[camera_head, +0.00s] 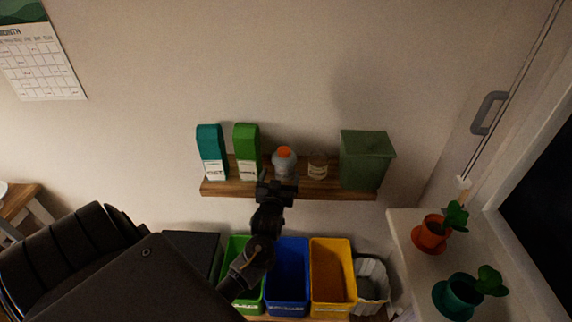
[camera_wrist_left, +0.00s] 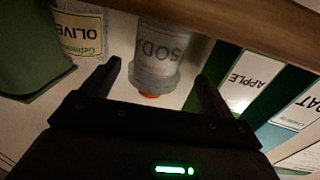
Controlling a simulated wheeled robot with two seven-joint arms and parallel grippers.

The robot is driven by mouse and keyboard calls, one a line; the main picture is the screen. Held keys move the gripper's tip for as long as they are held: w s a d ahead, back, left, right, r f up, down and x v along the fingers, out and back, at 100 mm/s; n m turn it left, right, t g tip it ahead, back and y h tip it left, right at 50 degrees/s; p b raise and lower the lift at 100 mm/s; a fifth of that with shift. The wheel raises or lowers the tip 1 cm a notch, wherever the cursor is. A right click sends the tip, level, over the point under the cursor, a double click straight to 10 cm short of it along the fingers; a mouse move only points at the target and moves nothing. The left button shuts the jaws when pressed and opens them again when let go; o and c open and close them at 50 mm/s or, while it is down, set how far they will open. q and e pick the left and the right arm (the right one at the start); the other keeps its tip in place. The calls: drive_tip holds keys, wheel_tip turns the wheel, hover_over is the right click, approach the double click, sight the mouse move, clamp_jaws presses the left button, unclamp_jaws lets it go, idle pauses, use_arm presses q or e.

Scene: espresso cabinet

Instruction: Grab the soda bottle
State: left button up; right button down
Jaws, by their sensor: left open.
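The soda bottle (camera_head: 284,164) stands upright on a wooden wall shelf (camera_head: 238,188), a grey bottle with an orange cap. In the left wrist view, which looks upside down, the bottle (camera_wrist_left: 160,58) shows a "SODA" label, with its cap pointing down. My left gripper (camera_head: 277,184) is in front of the bottle at the shelf's front edge and hides its lower part. In the wrist view the fingers of this gripper (camera_wrist_left: 157,78) are spread, one to each side of the bottle. I cannot tell whether the tips reach around it. My right gripper is not in view.
A green apple carton (camera_head: 247,150) and a teal carton (camera_head: 211,150) stand left of the bottle. An olive jar (camera_head: 317,168) and a green bin (camera_head: 366,158) stand right of it. Blue (camera_head: 288,272) and yellow (camera_head: 332,275) bins sit below the shelf.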

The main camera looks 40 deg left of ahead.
sight(284, 171)
use_arm(q)
drive_tip(key=shift+w, duration=0.15)
drive_tip(key=shift+w+a+r+p, duration=0.15)
drive_tip(key=shift+w+a+p, duration=0.05)
drive_tip(key=shift+w+p, duration=0.1)
drive_tip(key=p+x, duration=0.2)
drive_tip(key=x, duration=0.2)
drive_tip(key=shift+w+a+f, duration=0.1)
drive_tip(key=shift+w+f, duration=0.1)
drive_tip(key=shift+w, duration=0.05)
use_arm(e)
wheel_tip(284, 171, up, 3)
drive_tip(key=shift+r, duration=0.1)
use_arm(q)
drive_tip(key=shift+c, duration=0.5)
drive_tip(key=shift+d, duration=0.25)
drive_tip(key=c, duration=1)
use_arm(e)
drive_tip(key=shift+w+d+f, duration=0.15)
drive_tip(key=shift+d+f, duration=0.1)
